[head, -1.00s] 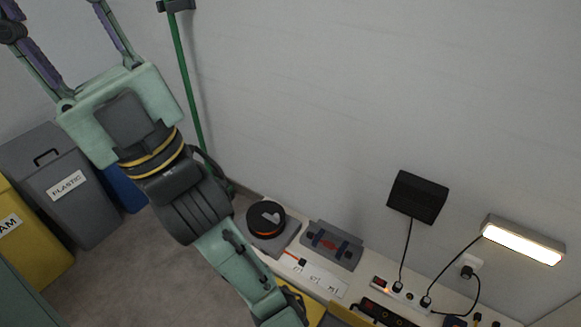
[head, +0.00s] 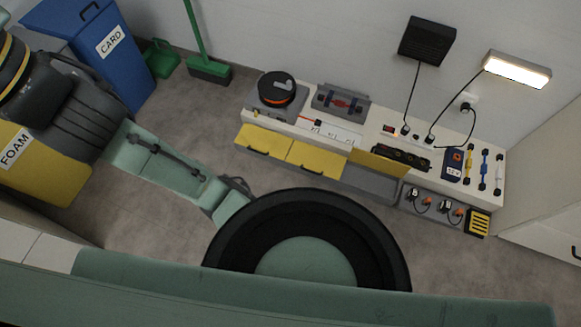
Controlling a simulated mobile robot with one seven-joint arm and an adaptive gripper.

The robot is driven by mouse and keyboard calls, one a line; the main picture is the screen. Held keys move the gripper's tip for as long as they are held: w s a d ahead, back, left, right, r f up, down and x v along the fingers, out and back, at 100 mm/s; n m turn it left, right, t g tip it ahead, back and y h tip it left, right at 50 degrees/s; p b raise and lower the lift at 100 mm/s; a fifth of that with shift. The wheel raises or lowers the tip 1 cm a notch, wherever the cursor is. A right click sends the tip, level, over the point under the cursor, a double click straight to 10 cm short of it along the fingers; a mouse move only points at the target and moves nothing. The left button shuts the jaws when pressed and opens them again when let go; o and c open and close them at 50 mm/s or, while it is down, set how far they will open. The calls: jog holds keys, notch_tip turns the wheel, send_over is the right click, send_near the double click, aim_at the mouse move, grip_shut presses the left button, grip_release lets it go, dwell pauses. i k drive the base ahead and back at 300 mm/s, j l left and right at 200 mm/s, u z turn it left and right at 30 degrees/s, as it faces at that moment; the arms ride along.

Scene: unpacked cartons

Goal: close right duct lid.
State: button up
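The right duct lid (head: 378,163) is a yellow panel on the front of a long low bench. It is tilted up and stands open, with the grey duct (head: 368,184) showing below it. Two other yellow lids, the left one (head: 264,139) and the middle one (head: 317,157), lie flat with dark handles. My gripper is outside the picture. My arm runs in from the left edge, well to the left of the right lid.
The bench top (head: 375,131) carries a black reel (head: 277,89), a grey device (head: 341,101), a black power strip (head: 402,157) and several small tools. Bins stand at the left, including a blue one (head: 85,50). Floor in front of the bench is partly clear.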

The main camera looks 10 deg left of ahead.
aim_at(393, 168)
jog(key=i+l, duration=0.75)
jog(key=i+u, duration=0.05)
jog(key=i, duration=0.05)
